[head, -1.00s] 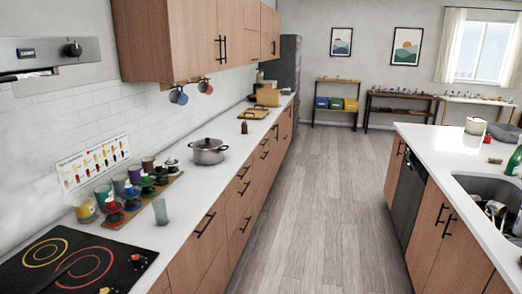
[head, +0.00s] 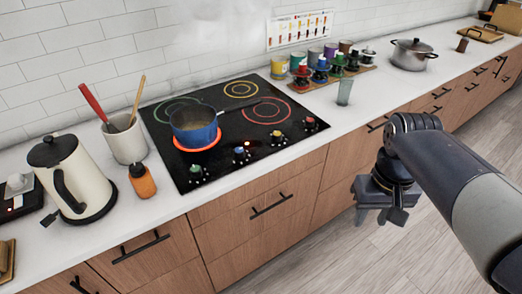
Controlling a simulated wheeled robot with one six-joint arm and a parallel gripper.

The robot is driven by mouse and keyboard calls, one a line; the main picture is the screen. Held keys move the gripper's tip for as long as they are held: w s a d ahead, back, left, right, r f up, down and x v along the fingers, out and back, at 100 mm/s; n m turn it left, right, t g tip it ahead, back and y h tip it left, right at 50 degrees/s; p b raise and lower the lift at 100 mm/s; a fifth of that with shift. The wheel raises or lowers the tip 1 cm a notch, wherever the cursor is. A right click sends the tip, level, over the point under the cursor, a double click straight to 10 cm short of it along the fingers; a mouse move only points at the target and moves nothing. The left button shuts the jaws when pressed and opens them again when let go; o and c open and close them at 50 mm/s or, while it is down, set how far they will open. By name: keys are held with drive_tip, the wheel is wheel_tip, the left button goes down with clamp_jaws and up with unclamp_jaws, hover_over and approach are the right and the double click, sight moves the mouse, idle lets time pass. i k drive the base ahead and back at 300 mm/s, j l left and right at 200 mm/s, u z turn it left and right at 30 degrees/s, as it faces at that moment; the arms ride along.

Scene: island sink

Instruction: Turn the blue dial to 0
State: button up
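The blue dial (head: 241,155) is on the front edge of the black cooktop (head: 225,166), second from the left in a row with a green dial (head: 197,173), a yellow dial (head: 278,138) and a red dial (head: 309,124). Its setting is too small to read. A blue pot (head: 193,130) stands on a burner that glows orange-red around its base. My gripper (head: 381,218) is to the right of the cooktop, apart from it, in front of the drawers. It points down, with its fingers apart and nothing visible between them.
A kettle (head: 75,180), an orange bottle (head: 142,182) and a utensil crock (head: 126,140) stand left of the cooktop. A glass (head: 344,92), several mugs and a steel pot (head: 411,56) stand to its right. Floor is clear in front of the drawers.

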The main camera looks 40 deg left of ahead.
sight(239, 151)
drive_tip(key=i+j+u, duration=0.1)
drive_tip(key=u, duration=0.35)
drive_tip(key=i+u, duration=0.1)
drive_tip(key=u, duration=0.4)
drive_tip(key=i+j+u, duration=0.1)
drive_tip(key=u, duration=0.35)
drive_tip(key=i+l, duration=0.1)
drive_tip(key=i, duration=0.9)
